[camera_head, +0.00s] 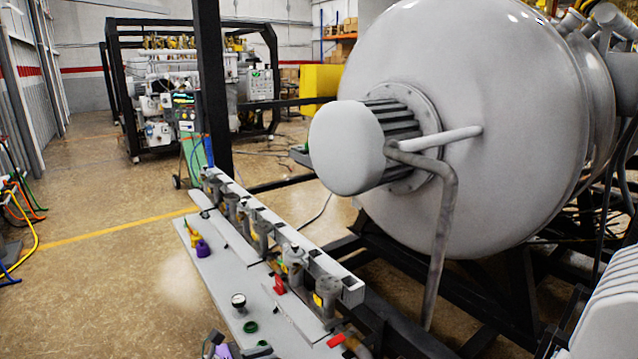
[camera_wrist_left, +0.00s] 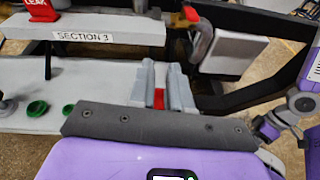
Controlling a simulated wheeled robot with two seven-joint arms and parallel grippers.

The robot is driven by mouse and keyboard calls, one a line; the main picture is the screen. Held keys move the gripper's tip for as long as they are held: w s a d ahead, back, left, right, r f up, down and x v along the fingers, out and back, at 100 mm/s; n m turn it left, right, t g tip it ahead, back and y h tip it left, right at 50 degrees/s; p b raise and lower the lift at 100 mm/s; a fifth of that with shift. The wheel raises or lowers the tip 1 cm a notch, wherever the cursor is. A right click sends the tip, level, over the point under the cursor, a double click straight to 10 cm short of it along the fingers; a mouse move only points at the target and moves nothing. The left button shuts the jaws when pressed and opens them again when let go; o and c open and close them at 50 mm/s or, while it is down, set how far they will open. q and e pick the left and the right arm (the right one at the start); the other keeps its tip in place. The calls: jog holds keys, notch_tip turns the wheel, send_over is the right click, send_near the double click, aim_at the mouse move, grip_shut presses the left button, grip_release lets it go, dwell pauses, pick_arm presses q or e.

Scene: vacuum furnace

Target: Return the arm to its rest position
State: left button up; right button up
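My left gripper (camera_wrist_left: 160,70) is in the left wrist view, its two grey fingers standing a little apart. A small red piece (camera_wrist_left: 158,98) shows in the gap between them; I cannot tell whether they touch it. The fingers are over the right part of the light grey panel (camera_wrist_left: 110,75), to the right of two green knobs (camera_wrist_left: 52,109). In the head view the fingers are not visible; purple and grey parts of my arm show at the bottom edge. A grey and purple arm part of mine shows at the right of the wrist view; no right fingers are identifiable.
The large furnace vessel (camera_head: 470,120) and black frame beams stand at the right. Open floor (camera_head: 110,285) lies left of the panel.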

pick_arm(q)
jog(key=s+d+f+m+g+y+p, duration=0.1)
jog(key=s+f+m+g+y, duration=0.15)
jog(key=s+f, duration=0.55)
jog(key=s+d+f+m+g+y+p, duration=0.15)
jog(key=s+f+m+g, duration=0.3)
jog(key=f, duration=0.55)
jog(key=s+f+m+y+p, duration=0.1)
jog(key=s+f+m+y, duration=0.1)
jog(key=s+f+m, duration=0.2)
jog(key=s+f+m+y+p, duration=0.2)
jog(key=s+f+m, duration=0.2)
jog(key=s+m, duration=0.6)
jog(key=shift+s+d+y, duration=0.3)
jog(key=shift+s, duration=0.85)
